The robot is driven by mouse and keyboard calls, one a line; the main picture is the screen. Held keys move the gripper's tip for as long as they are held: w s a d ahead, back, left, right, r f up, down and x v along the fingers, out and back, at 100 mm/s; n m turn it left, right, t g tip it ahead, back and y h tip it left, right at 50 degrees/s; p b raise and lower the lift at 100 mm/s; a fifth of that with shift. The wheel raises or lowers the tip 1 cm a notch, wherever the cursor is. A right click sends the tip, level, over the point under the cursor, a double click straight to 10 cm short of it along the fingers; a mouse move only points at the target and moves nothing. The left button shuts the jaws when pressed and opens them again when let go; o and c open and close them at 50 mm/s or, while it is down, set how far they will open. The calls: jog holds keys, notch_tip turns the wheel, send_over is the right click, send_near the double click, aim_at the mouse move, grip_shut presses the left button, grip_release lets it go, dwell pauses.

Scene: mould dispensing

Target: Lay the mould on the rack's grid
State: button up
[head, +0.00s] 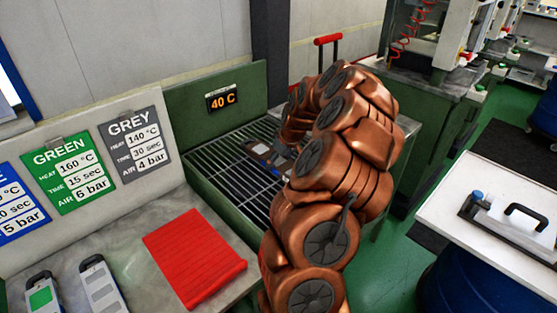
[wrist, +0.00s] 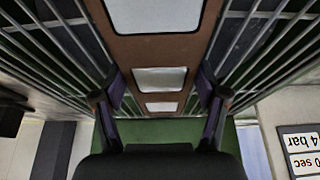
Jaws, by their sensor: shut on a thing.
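The mould (wrist: 160,48) is a brown plate with a row of pale grey windows. In the wrist view it lies between the two fingers of my gripper (wrist: 161,84), which is shut on its sides. The rack's grid (wrist: 255,40) of metal bars shows on both sides of the mould. In the head view the mould (head: 259,149) is over the grid (head: 232,173), towards its back, roughly flat. I cannot tell whether it touches the bars. My copper arm hides the right part of the grid and most of my gripper.
A green back panel with a 40 C display (head: 222,98) stands behind the grid. GREEN and GREY signs (head: 136,145) lean there. A white-topped table (head: 455,212) stands at right.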

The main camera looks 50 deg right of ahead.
jog(key=shift+f, duration=0.1)
jog(key=o, duration=1.8)
